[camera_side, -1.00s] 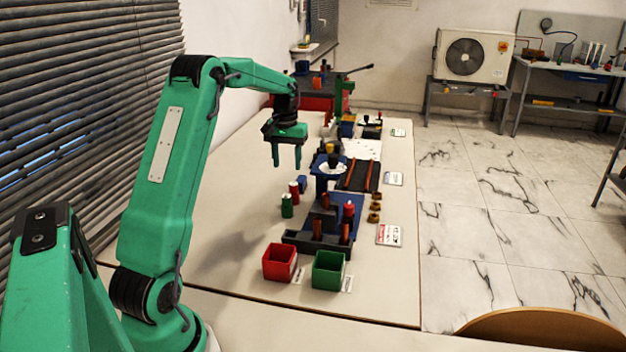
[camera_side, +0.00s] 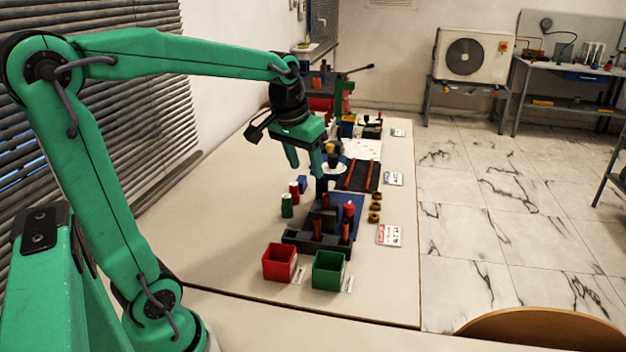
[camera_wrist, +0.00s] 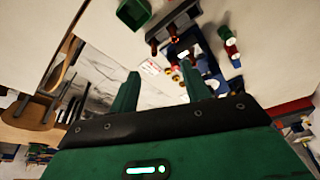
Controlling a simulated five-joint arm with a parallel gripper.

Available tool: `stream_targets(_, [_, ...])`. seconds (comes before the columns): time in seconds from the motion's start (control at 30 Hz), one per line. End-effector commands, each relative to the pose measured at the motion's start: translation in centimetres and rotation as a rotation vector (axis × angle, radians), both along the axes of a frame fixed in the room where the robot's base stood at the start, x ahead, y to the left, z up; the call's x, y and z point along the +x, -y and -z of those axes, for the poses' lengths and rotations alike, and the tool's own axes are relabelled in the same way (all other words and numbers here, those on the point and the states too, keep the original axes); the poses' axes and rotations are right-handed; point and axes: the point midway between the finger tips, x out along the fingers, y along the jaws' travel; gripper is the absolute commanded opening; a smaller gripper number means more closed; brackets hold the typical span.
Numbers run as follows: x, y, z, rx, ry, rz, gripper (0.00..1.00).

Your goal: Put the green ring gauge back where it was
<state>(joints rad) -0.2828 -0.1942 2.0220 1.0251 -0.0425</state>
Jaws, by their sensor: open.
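A small green cylinder (camera_side: 287,206) with a pale top stands on the table in the side view, left of the dark post fixture (camera_side: 312,243). It may be the green ring gauge; its hole is too small to make out. A similar green piece shows in the wrist view (camera_wrist: 225,32), beside red and blue ones. My gripper (camera_side: 305,174) is open and empty, above the table and apart from the green cylinder. Its two fingers also show in the wrist view (camera_wrist: 161,78).
A red cylinder (camera_side: 294,189) and a blue piece (camera_side: 302,182) stand close behind the green cylinder. A red bin (camera_side: 279,263) and a green bin (camera_side: 328,270) are at the front. The table's left side is clear.

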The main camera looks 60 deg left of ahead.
Motion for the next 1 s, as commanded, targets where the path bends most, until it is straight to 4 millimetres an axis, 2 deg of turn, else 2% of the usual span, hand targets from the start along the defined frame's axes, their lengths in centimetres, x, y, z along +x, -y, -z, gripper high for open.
stream_targets(0.03, [-1.0,1.2,-0.2,0.006,0.017,0.028,0.47])
stream_targets(0.2, [-3.9,4.2,-0.1,0.02,0.066,0.109,0.47])
stream_targets(0.5, [-9.1,8.3,1.3,0.038,0.152,0.246,0.47])
stream_targets(0.7, [-11.2,9.6,2.5,0.043,0.19,0.305,0.47])
stream_targets(1.0, [-11.8,10.0,2.9,0.045,0.2,0.323,0.47])
